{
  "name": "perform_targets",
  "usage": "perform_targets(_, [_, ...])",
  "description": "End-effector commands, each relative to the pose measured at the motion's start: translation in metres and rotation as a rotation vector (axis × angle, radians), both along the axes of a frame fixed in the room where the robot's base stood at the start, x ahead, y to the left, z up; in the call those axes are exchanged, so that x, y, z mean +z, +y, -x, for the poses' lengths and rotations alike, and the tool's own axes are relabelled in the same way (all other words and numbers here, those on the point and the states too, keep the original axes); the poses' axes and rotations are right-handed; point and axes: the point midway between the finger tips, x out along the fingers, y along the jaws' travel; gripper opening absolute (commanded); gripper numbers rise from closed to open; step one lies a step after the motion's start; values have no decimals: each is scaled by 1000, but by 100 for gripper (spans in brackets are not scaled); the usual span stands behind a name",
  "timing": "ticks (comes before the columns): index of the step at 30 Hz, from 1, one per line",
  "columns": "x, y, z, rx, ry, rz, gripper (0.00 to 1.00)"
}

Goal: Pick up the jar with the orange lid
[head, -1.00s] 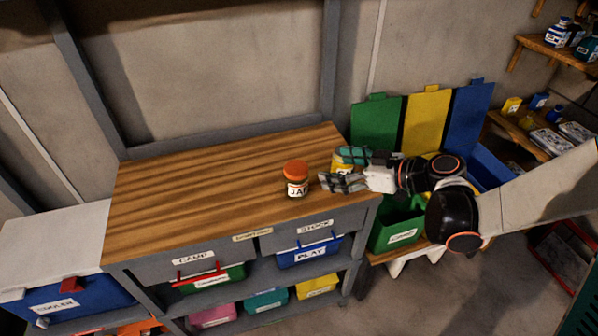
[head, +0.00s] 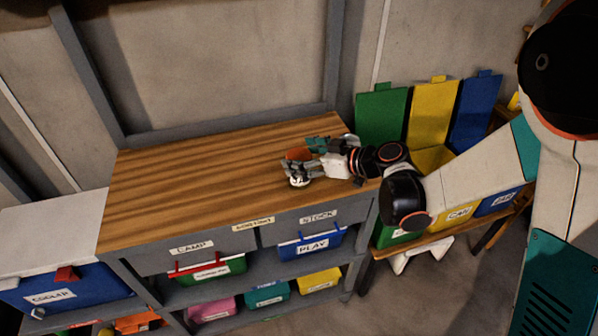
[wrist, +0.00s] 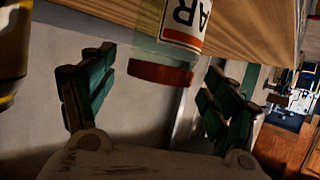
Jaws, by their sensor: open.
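The jar with the orange lid (head: 298,153) stands on the wooden worktop, partly hidden by my fingers in the head view. My gripper (head: 300,158) reaches in from the right, with its fingers open around the jar. The wrist view is upside down: the jar's orange-red lid (wrist: 160,73) lies between my two open fingers (wrist: 152,88). Its white label (wrist: 187,22) with dark letters shows above the lid there. There is a visible gap between the lid and each finger, and the jar is not gripped.
A yellow and dark container (wrist: 12,45) is at the left edge of the wrist view, beside one finger. Green (head: 381,117), yellow (head: 429,112) and blue (head: 475,108) lids stand right of the worktop. The worktop's left side (head: 180,190) is clear.

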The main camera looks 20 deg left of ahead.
Motion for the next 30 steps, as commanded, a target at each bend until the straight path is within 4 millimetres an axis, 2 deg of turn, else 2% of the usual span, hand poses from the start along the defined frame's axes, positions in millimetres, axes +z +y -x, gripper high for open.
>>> perform_targets(3, [-7, 13, -5, 2, 0, 0, 79])
perform_targets(10, [-6, 15, -6, 0, 1, -1, 79])
perform_targets(11, [-6, 15, -6, 0, 1, -1, 77])
perform_targets(15, [-6, 15, -6, 0, 1, -1, 45])
perform_targets(18, [-6, 15, -6, 0, 1, -1, 27])
perform_targets(30, [-2, 15, -6, 0, 1, -1, 27])
